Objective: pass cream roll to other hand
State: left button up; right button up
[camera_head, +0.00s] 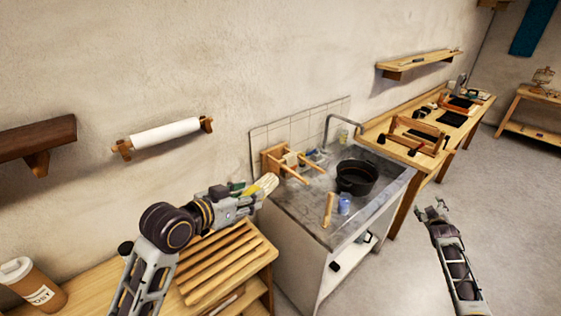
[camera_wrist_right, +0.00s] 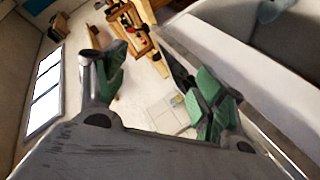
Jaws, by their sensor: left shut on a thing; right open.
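The cream roll (camera_head: 267,185) is a short, pale piece sticking out of the tip of my left gripper (camera_head: 246,196), which is shut on it. The rest of the roll is hidden by the fingers. My left gripper holds it above the slatted wooden rack, just left of the sink counter. My right gripper (camera_head: 432,211) is open and empty, out over the floor to the right of the sink counter, well apart from the roll.
The slatted rack (camera_head: 228,268) lies below my left arm. A long wooden bench (camera_head: 399,150) runs behind. Open floor lies right.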

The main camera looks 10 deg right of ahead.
jog(key=w+a+r+n+t+y, duration=0.1)
jog(key=w+a+r, duration=0.4)
jog(key=a+r, duration=0.15)
jog(key=w+a+r+n+y, duration=0.1)
jog(key=w+a+r+y, duration=0.1)
jog(key=w+a+r, duration=0.45)
jog(key=w+a+r+n+y, duration=0.1)
jog(key=a+r+n+y, duration=0.2)
jog(key=a+r, duration=0.6)
jog(key=w+a+r+n+y, duration=0.1)
jog(key=a+r+n+y, duration=0.4)
jog(key=a, duration=0.8)
jog(key=s+a+r+n+g+y, duration=0.1)
jog(key=s+a+r+n+g, duration=0.2)
jog(key=a, duration=0.6)
jog(key=s+a+r+n+g, duration=0.1)
jog(key=s+a+r+n, duration=0.2)
jog(key=s+a+r, duration=0.35)
jog(key=s+a+n+g, duration=0.5)
jog(key=s+a+n, duration=0.4)
jog(key=s+a, duration=0.3)
jog(key=shift+s+a+f+g+h, duration=0.3)
jog(key=shift+s+h, duration=0.1)
jog(key=shift+s, duration=1.25)
